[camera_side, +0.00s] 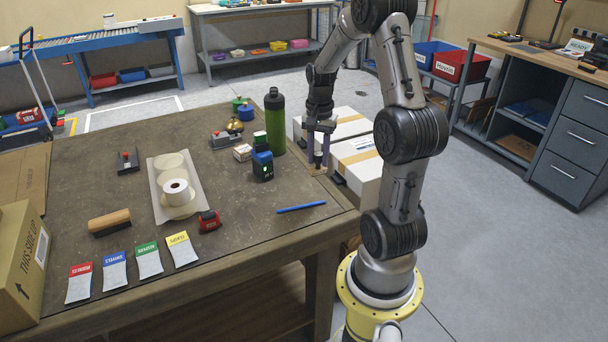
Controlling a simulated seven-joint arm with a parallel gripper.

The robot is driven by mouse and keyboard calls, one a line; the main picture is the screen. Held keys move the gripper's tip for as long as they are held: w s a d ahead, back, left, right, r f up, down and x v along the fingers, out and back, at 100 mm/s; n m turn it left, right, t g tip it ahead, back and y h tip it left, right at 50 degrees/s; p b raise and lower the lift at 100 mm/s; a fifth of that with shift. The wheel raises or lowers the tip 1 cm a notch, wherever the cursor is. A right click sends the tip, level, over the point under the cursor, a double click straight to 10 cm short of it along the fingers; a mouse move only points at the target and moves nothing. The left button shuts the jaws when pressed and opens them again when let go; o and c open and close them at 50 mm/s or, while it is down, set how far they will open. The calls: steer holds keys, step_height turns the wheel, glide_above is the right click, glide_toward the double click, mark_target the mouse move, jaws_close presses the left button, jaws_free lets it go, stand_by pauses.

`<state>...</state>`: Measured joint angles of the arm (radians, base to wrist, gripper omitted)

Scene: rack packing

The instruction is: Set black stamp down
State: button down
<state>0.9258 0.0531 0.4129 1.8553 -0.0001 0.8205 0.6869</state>
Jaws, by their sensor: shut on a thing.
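My gripper (318,163) points down at the far right edge of the brown table (250,230), to the right of the green bottle. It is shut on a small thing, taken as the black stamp. The stamp is mostly hidden at the fingertips, and its outline cannot be made out. Whether it touches the table top cannot be told from this view.
A green bottle (274,122) stands close left of my gripper, with a dark device (263,167) in front of it. A blue pen (301,207) lies near the right edge. White boxes (357,160) stand beyond the table.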

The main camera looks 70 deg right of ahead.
steer(key=w+d+f, duration=0.2)
steer(key=d, duration=0.1)
steer(key=w+d+f, duration=0.2)
steer(key=d+f, duration=0.1)
steer(key=w+d+f, duration=0.2)
steer(key=f, duration=0.1)
steer(key=shift+w+d+f, duration=0.2)
steer(key=shift+w+d, duration=0.1)
steer(key=shift+d, duration=0.1)
steer(key=shift+w+d+f, duration=0.15)
steer(key=shift+f, duration=1.4)
steer(key=shift+f, duration=0.1)
steer(key=shift+f, duration=0.15)
steer(key=c, duration=0.6)
jaws_free()
